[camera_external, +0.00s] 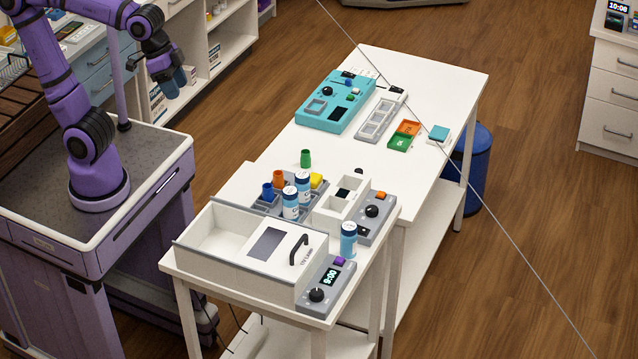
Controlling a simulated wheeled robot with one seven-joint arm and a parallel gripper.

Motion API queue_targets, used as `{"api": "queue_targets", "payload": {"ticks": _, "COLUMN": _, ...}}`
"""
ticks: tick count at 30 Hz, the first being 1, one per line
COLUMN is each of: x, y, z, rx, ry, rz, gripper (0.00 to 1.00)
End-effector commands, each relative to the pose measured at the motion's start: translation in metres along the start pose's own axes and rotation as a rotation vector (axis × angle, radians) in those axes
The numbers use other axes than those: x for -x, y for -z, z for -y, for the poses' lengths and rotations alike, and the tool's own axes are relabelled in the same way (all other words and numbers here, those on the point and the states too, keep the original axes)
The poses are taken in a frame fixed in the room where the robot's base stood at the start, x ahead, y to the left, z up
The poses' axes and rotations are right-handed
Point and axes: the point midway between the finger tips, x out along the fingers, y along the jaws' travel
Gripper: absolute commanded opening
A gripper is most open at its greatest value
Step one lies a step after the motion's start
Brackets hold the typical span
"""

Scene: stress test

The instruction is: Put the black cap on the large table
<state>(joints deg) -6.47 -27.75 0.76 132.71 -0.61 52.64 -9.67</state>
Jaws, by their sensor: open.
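The large table (440,82) is the long white one at centre right. A small dark round thing (358,171), possibly the black cap, shows at the table's near end behind a grey knob unit. It is partly hidden, so I cannot tell what it rests on. My gripper (164,73) is at upper left, open, at the end of my purple arm. It is well away from both tables, and no held object is discernible.
On the large table stand a teal panel (338,101) and orange-green trays (404,135). Its right side is mostly clear.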

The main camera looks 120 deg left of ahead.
Motion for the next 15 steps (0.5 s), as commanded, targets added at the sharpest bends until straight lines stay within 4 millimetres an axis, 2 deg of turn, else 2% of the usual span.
{"api": "queue_targets", "payload": {"ticks": 1, "x": 0.004, "y": -0.02, "z": -0.003, "rx": -0.049, "ry": -0.01, "rz": -0.014, "gripper": 0.52}}
{"api": "queue_targets", "payload": {"ticks": 6, "x": 0.007, "y": -0.073, "z": -0.006, "rx": -0.194, "ry": -0.03, "rz": -0.046, "gripper": 0.52}}
{"api": "queue_targets", "payload": {"ticks": 10, "x": 0.006, "y": -0.098, "z": -0.005, "rx": -0.262, "ry": -0.038, "rz": -0.06, "gripper": 0.52}}
{"api": "queue_targets", "payload": {"ticks": 15, "x": 0.004, "y": -0.108, "z": -0.004, "rx": -0.296, "ry": -0.042, "rz": -0.067, "gripper": 0.52}}
